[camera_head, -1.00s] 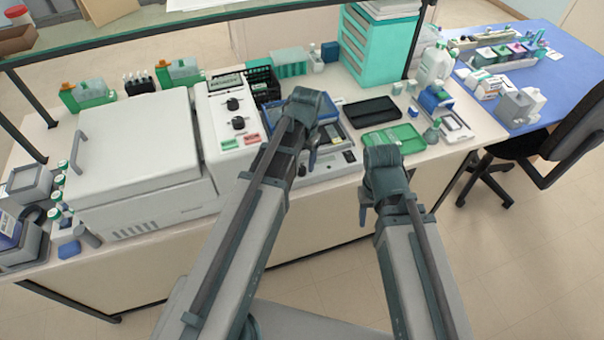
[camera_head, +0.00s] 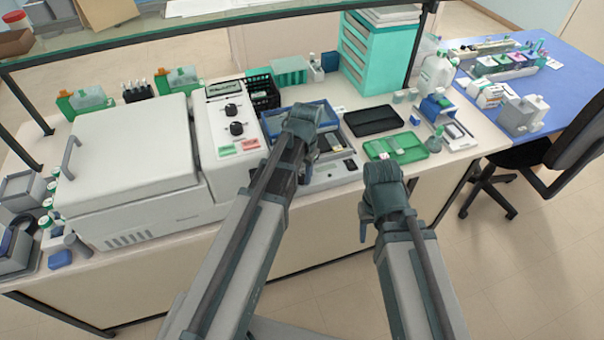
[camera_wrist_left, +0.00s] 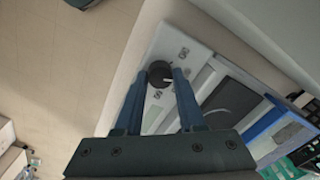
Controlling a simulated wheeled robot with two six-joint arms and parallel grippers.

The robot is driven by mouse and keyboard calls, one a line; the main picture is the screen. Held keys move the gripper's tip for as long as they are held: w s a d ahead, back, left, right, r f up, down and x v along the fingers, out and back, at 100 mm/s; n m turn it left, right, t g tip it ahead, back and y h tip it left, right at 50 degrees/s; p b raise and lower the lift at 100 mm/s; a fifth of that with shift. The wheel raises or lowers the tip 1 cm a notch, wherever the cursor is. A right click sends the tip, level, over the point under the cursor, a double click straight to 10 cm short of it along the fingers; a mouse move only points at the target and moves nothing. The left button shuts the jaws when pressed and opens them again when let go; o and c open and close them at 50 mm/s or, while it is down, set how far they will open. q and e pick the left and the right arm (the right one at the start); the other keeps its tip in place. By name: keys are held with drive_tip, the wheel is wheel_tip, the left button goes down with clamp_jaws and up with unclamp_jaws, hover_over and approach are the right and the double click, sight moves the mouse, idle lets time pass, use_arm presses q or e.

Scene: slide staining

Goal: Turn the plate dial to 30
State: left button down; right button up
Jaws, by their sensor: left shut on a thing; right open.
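The plate dial (camera_wrist_left: 160,73) is a round black knob with a pale pointer line. It sits on the light front panel (camera_wrist_left: 178,48) of a small plate device, with small printed marks around it. My left gripper (camera_wrist_left: 163,77) is shut on the dial, with one blue finger on each side of it. In the head view the plate device (camera_head: 336,176) stands right of the large white machine, and my left gripper (camera_head: 309,174) hides the dial. The number the pointer is at is too small to read. My right gripper (camera_head: 364,230) is open and empty in front of the bench.
The large white machine (camera_head: 130,150) with two black knobs on its panel stands left of the plate device. A black tray (camera_head: 373,120) and a green tray (camera_head: 398,147) lie to the right. A glass shelf edge (camera_head: 200,36) runs above the bench.

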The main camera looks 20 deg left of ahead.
use_arm(q)
drive_tip(key=shift+n, duration=0.4)
drive_tip(key=n, duration=0.3)
drive_tip(key=shift+n, duration=2.4)
drive_tip(key=c, duration=0.5)
unclamp_jaws()
